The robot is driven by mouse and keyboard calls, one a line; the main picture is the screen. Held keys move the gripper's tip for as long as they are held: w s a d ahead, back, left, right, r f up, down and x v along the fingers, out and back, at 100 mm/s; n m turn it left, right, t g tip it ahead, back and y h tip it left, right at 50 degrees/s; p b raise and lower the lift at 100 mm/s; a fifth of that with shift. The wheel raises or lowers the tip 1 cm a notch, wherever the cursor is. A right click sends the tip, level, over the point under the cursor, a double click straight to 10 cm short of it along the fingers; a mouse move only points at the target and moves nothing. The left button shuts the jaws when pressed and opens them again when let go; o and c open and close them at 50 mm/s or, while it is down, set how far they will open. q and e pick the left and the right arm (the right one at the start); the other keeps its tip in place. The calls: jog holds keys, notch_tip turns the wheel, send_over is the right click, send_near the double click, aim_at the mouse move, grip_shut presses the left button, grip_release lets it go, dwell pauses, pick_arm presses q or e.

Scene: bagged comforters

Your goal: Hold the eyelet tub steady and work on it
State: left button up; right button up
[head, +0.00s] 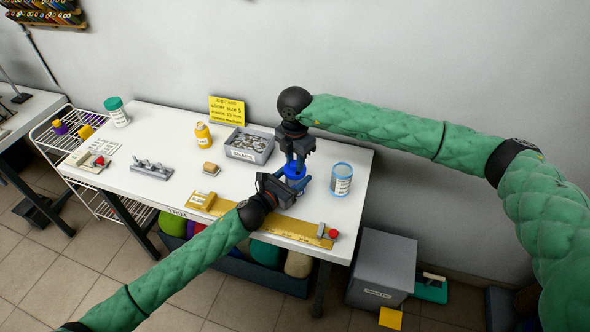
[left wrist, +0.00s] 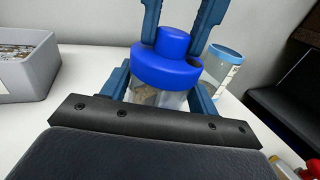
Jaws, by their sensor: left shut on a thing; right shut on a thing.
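The eyelet tub (left wrist: 154,97) is a small clear tub with a blue lid (left wrist: 166,70) and a raised blue knob; it also shows in the head view (head: 293,171), mostly hidden by my grippers. It looks upright near the table's right end. My left gripper (head: 284,190) comes in low from the front and is shut around the tub's clear body, a finger on each side in the left wrist view (left wrist: 160,96). My right gripper (head: 295,160) points down from above, shut on the lid's knob. Small pale contents show dimly through the tub wall.
A blue-rimmed jar (head: 341,180) stands close on the right. A grey bin (head: 249,155) of metal pieces, a yellow bottle (head: 202,136) and a yellow card (head: 227,111) are behind left. A yellow ruler (head: 278,228) runs along the front edge.

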jog(key=shift+m, duration=1.2)
jog(key=o, duration=1.4)
jog(key=shift+c, duration=0.2)
jog(key=shift+r, duration=3)
pick_arm(q)
jog(key=o, duration=1.4)
jog(key=shift+c, duration=0.2)
